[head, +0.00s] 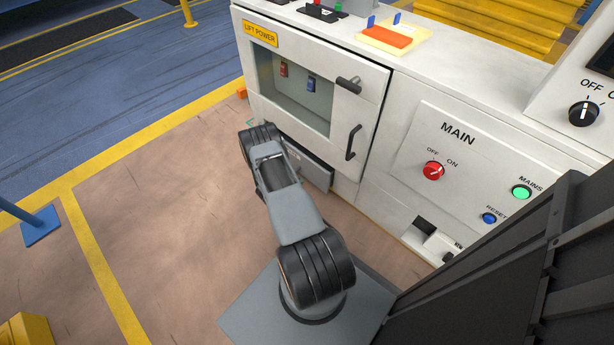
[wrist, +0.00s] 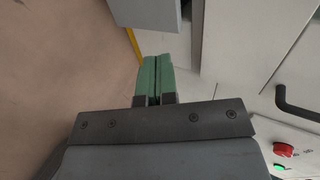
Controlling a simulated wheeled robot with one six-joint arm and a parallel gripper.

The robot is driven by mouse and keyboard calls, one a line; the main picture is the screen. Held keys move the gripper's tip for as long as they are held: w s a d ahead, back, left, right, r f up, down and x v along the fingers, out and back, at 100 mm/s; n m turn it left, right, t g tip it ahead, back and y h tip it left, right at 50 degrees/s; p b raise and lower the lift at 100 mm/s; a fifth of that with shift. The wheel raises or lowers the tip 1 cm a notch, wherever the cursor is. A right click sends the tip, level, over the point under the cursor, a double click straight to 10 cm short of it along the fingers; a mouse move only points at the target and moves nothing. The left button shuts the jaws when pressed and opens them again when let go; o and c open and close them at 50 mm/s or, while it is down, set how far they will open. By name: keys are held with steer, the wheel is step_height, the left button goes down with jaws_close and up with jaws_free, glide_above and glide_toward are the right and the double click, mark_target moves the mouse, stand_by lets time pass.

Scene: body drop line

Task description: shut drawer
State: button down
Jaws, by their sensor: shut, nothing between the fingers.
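The drawer (head: 312,170) is a grey-fronted box low in the white cabinet, below the window door. It stands out from the cabinet face, partly open, and my arm hides its left part in the head view. In the wrist view a grey block at the top edge, apparently the drawer (wrist: 147,12), juts out beside a dark gap. My gripper (wrist: 153,80) has green fingers pressed together and empty, with their tips a little short of that block. In the head view only a small green bit of my gripper (head: 251,122) shows past my wrist.
The white cabinet (head: 372,190) has a window door with a black handle (head: 353,142), a latch (head: 348,84) and a red MAIN knob (head: 433,170). Brown floor (head: 150,210) lies clear to the left. A blue-based post (head: 40,227) stands farther left.

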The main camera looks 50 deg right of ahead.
steer(key=b, duration=0.4)
glide_toward(321, 171)
step_height(321, 171, down, 4)
steer(key=d, duration=0.5)
steer(key=shift+s+r, duration=0.15)
steer(key=shift+d+r+b, duration=0.1)
steer(key=shift+d+b, duration=0.25)
steer(key=shift+d, duration=0.2)
